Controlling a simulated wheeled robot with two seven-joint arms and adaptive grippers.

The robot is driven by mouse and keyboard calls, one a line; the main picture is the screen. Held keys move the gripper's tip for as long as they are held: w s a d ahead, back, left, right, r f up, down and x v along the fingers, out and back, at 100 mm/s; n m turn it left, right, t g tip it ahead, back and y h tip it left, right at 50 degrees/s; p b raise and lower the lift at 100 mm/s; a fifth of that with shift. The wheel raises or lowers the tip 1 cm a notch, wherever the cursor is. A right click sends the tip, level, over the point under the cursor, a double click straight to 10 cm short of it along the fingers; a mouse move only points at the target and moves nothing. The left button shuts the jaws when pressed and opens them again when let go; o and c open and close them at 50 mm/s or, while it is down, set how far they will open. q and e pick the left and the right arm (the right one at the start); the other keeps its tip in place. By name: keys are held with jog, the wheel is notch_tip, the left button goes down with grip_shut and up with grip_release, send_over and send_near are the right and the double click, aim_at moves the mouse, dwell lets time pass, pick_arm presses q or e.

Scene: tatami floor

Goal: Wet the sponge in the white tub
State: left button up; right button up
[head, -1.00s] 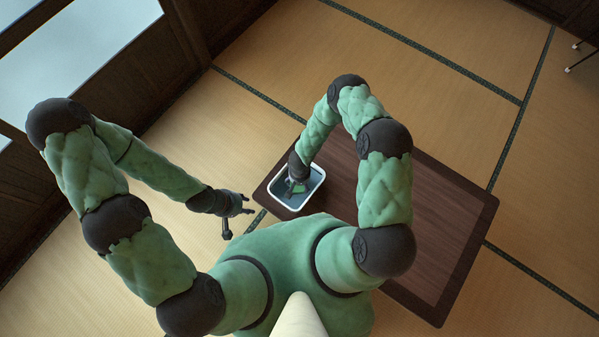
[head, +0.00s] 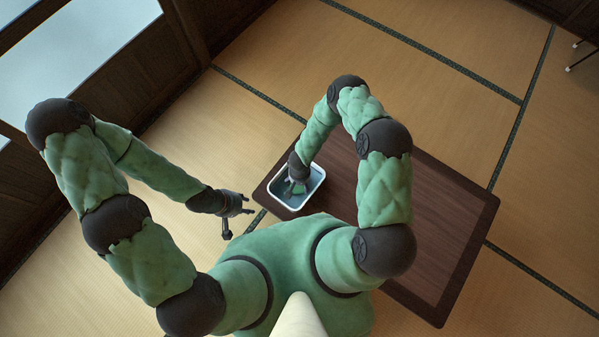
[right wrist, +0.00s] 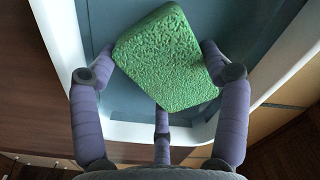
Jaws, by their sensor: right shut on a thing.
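The white tub (head: 322,172) stands on the left end of the dark wooden table, with a blue-grey inside. The green sponge (right wrist: 170,58) shows large in the right wrist view, over the inside of the tub, and is partly hidden in the head view. My right gripper (head: 297,187) reaches down into the tub and is shut on the sponge, with fingers on both its sides in the right wrist view (right wrist: 158,70). I cannot tell whether the sponge touches the tub's bottom. My left gripper (head: 244,205) is empty and open, beside the table's left edge.
The table top (head: 440,215) is bare to the right of the tub. Tatami mats (head: 420,50) surround the table. A dark wooden wall with windows (head: 80,50) runs along the left. Thin dark legs of something (head: 580,55) show at the upper right.

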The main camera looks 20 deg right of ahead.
jog(key=shift+f+b, duration=0.5)
dwell(1.7)
jog(key=shift+r, duration=0.1)
jog(key=shift+r+p, duration=2.65)
jog(key=shift+r, duration=0.85)
jog(key=shift+f, duration=0.15)
notch_tip(320, 180, down, 7)
jog(key=b, duration=0.5)
